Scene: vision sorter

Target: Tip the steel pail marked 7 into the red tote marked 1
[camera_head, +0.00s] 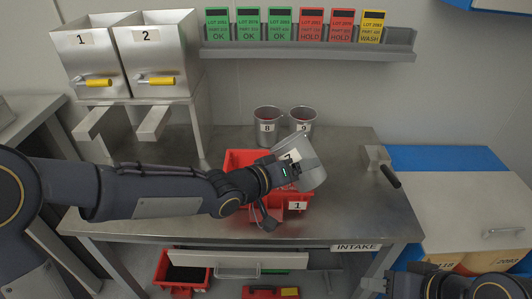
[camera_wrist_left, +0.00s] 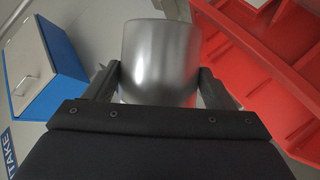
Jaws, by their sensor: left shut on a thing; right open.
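The steel pail marked 7 (camera_head: 313,179) is tilted above the red tote marked 1 (camera_head: 237,162) on the steel table. My left gripper (camera_head: 303,170) is shut on the pail's side. In the left wrist view the pail (camera_wrist_left: 160,50) sits between the two fingers of the left gripper (camera_wrist_left: 160,88), and the red tote (camera_wrist_left: 285,75) lies at the right. The pail's inside is hidden, so I cannot tell what it holds. My left forearm hides part of the tote. My right gripper (camera_head: 374,285) is open at the bottom right, away from the pail.
Pails marked 8 (camera_head: 266,127) and 9 (camera_head: 303,120) stand behind the tote. Steel bins 1 (camera_head: 88,60) and 2 (camera_head: 153,54) are at the left. A scoop-like tool (camera_head: 377,160) lies right of the tote. A card rack (camera_head: 310,51) hangs on the wall. The table's right front is clear.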

